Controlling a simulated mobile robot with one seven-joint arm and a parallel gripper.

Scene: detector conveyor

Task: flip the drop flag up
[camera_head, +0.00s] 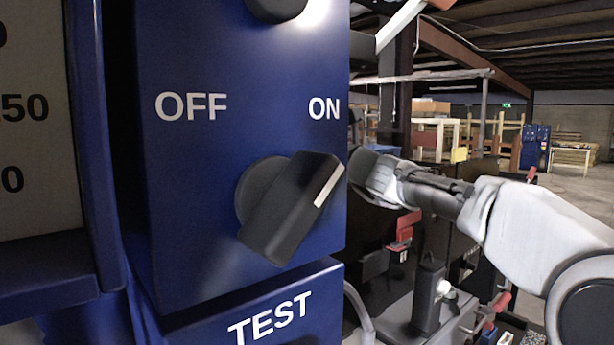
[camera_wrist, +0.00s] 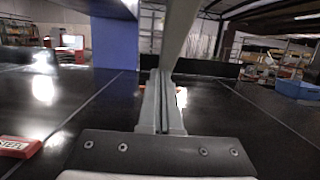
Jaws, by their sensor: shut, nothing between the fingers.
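I cannot pick out the drop flag with certainty. A white bar with a red-orange end (camera_head: 400,22) slants at the top of the head view, beside the blue control box. My gripper (camera_wrist: 163,76) is shut and empty in the wrist view, its fingers together over a dark belt-like surface. A pale slanting bar (camera_wrist: 180,32) rises just beyond the fingertips; I cannot tell if they touch. A small white and orange patch shows behind the fingers. In the head view my arm reaches in from the right, and the fingertips are hidden behind the blue box.
The blue control box (camera_head: 220,185) with an OFF/ON knob (camera_head: 290,210) fills the near left. The dark surface (camera_wrist: 90,120) holds a red lettered block (camera_wrist: 18,146) at the left. A blue bin (camera_wrist: 297,89) stands at the right. A blue panel (camera_wrist: 115,45) rises behind.

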